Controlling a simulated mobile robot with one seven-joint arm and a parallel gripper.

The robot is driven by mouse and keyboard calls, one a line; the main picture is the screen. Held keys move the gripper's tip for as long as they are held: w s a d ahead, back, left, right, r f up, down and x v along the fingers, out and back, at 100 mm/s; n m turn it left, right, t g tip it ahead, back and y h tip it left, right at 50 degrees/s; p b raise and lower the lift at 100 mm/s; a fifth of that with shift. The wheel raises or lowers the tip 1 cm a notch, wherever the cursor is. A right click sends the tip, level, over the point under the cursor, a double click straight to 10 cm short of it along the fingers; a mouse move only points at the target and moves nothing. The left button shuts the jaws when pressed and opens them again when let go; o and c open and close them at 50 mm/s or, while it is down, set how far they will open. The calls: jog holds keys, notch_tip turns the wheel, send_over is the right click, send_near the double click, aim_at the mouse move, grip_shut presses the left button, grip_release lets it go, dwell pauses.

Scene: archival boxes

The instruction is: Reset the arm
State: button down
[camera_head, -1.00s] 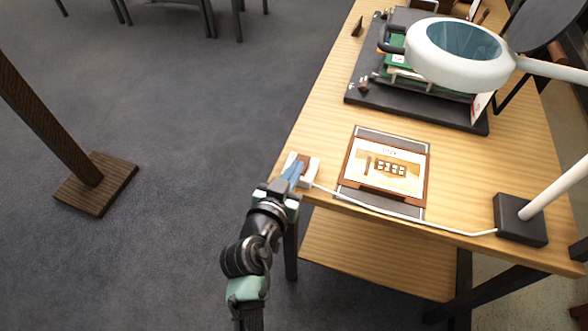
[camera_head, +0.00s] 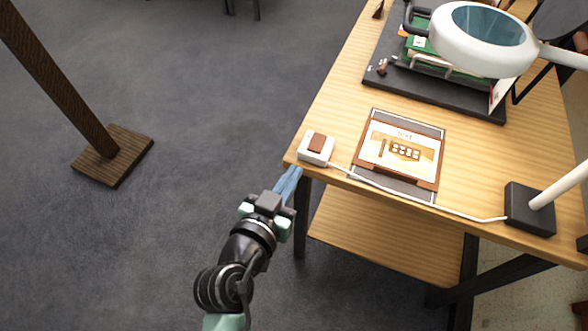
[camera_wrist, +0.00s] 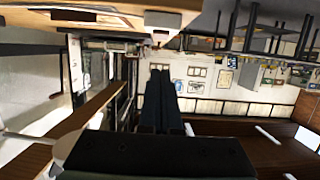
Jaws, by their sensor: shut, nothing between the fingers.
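My gripper (camera_head: 287,184) is shut and empty, with its blue fingers together. It is off the table's left front corner, apart from the white switch box with a brown rocker (camera_head: 316,147). In the wrist view the dark fingers (camera_wrist: 160,80) lie side by side in the middle, with the room seen turned over behind them. My arm reaches up from the bottom of the head view.
The wooden table (camera_head: 470,150) holds a framed picture card (camera_head: 402,151), a magnifier lamp (camera_head: 482,38) with a black base (camera_head: 530,208), and a dark stand (camera_head: 440,93). A white cord (camera_head: 420,203) runs along the front edge. A wooden post (camera_head: 70,90) stands left. Open floor lies between.

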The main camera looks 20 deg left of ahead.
dwell(0.4)
jog(key=w+d+r+m+t+p, duration=0.1)
jog(key=w+d+r+t+p, duration=0.1)
jog(key=r, duration=0.9)
jog(key=w+d+r+t+p, duration=0.2)
jog(key=w+r, duration=0.1)
jog(key=r, duration=0.9)
jog(key=w+d+r+m+t+p, duration=0.1)
jog(key=w+d+r+t+p, duration=0.15)
jog(key=r, duration=0.85)
jog(key=s+d+r+t+p, duration=0.1)
jog(key=s+d+r+t, duration=0.1)
jog(key=r, duration=0.7)
jog(key=s+d+r+n+t+p, duration=0.1)
jog(key=s+r, duration=0.4)
jog(key=r, duration=0.5)
jog(key=s+d+r+n+t+p, duration=0.1)
jog(key=s+d+r+t, duration=0.2)
jog(key=r, duration=0.6)
jog(key=shift+s+d+r+p, duration=0.3)
jog(key=shift+s+d, duration=0.2)
jog(key=shift+s, duration=0.25)
